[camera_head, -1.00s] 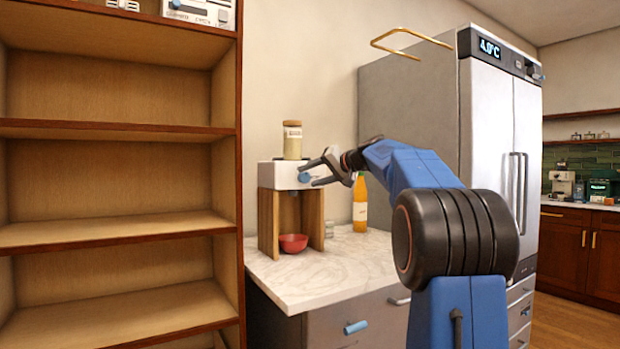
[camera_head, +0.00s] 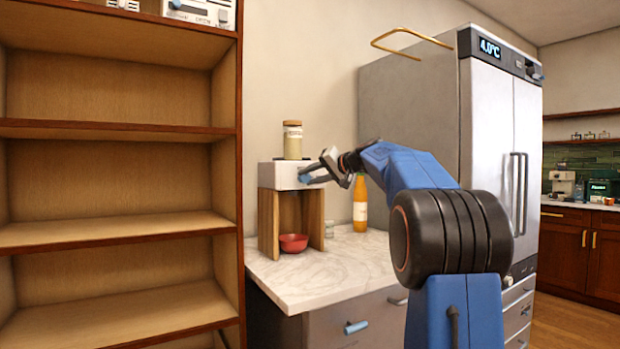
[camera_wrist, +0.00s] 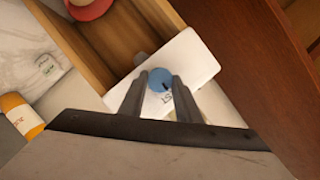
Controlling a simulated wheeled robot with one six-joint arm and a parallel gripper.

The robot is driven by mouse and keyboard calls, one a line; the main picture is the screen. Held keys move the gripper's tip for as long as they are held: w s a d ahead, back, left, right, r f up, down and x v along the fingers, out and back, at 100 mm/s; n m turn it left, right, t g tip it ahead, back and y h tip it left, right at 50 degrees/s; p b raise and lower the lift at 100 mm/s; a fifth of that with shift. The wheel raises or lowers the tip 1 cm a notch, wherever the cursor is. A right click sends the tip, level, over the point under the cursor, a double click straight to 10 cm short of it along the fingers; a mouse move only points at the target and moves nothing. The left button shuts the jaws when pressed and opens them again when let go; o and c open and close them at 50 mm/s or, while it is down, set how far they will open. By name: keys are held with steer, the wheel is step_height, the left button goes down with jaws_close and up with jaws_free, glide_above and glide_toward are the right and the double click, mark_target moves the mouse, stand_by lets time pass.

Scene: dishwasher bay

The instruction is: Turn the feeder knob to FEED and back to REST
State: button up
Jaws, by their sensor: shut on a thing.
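The feeder (camera_head: 276,176) is a white-fronted box on wooden legs on the marble counter, with a jar of pale contents on top. Its blue round knob (camera_wrist: 160,79) is between my gripper's fingers in the wrist view, with a dark pointer mark toward its lower right. Partly hidden lettering shows on the white panel just below the knob. In the head view, my gripper (camera_head: 311,174) reaches the feeder front from the right and is shut on the knob, which is mostly covered there.
A red bowl (camera_head: 293,243) sits beneath the feeder. A tall wooden shelf (camera_head: 118,228) is close on the left, a steel fridge (camera_head: 410,110) on the right. The counter front (camera_head: 335,275) is clear.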

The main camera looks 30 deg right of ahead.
steer(key=m, duration=0.1)
steer(key=m+y, duration=0.1)
steer(key=m, duration=0.1)
steer(key=shift+d+f+m+t+y, duration=0.2)
steer(key=shift+m+t+y, duration=0.1)
steer(key=shift+t, duration=0.1)
steer(key=m, duration=0.2)
steer(key=m+t+y, duration=0.1)
steer(key=shift+f+m+t, duration=0.2)
steer(key=shift+m+t, duration=0.1)
steer(key=shift+m, duration=0.1)
steer(key=m, duration=0.2)
steer(key=m+t, duration=0.1)
steer(key=m, duration=0.1)
steer(key=shift+a+f+m+t, duration=0.1)
steer(key=shift+f+m+t, duration=0.1)
steer(key=shift+m+t, duration=0.1)
steer(key=shift+a+f+m+t+h, duration=0.15)
steer(key=shift+m+t, duration=0.25)
steer(key=shift+m, duration=0.75)
steer(key=shift+d+m+t+h, duration=0.15)
steer(key=shift+m+t, duration=0.25)
steer(key=shift+m, duration=0.75)
steer(key=shift+a+m, duration=0.1)
steer(key=shift+m, duration=0.2)
steer(key=o, duration=1.1)
steer(key=shift+c, duration=0.2)
steer(key=v, duration=1.7)
steer(key=shift+s+f, duration=0.2)
